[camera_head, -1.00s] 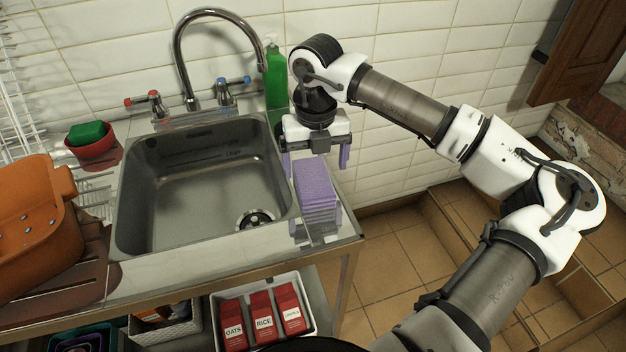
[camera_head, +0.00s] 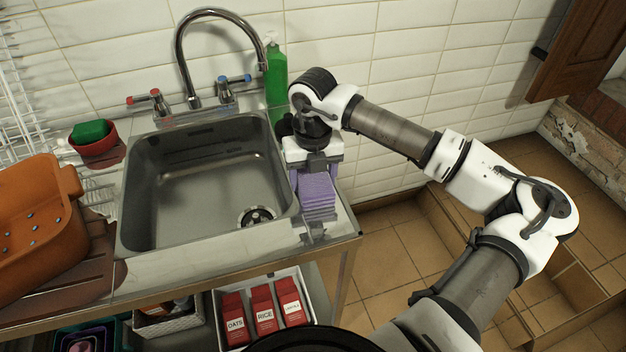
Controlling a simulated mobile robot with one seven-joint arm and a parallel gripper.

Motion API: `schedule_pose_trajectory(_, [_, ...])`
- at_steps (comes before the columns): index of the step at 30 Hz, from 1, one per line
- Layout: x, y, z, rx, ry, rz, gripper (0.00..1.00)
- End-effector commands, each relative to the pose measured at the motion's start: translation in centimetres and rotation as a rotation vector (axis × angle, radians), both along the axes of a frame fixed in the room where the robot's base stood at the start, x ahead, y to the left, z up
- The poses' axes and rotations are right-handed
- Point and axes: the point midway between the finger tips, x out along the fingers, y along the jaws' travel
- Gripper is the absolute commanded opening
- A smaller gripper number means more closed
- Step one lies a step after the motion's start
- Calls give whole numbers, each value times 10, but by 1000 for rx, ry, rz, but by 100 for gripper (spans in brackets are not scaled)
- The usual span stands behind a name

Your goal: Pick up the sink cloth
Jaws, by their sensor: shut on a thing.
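The sink cloth (camera_head: 318,190) is a purple, folded cloth on the steel counter strip, just right of the sink basin. The fingertips are partly hidden by the cloth and the gripper body. The near part of the cloth shows in front of the gripper, close to the counter's front right corner.
The steel sink (camera_head: 205,185) is empty, with a tall faucet (camera_head: 185,60) behind. A green bottle (camera_head: 276,78) stands behind my gripper. Red packets (camera_head: 263,310) sit below.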

Motion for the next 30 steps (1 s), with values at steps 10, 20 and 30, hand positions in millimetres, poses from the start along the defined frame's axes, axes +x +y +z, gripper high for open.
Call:
schedule_pose_trajectory(10, [0,0,4,-1,-1,0,45])
schedule_pose_trajectory(20, [1,0,56,-3,-6,0,45])
schedule_pose_trajectory(30, [1,0,153,-1,-4,-1,45])
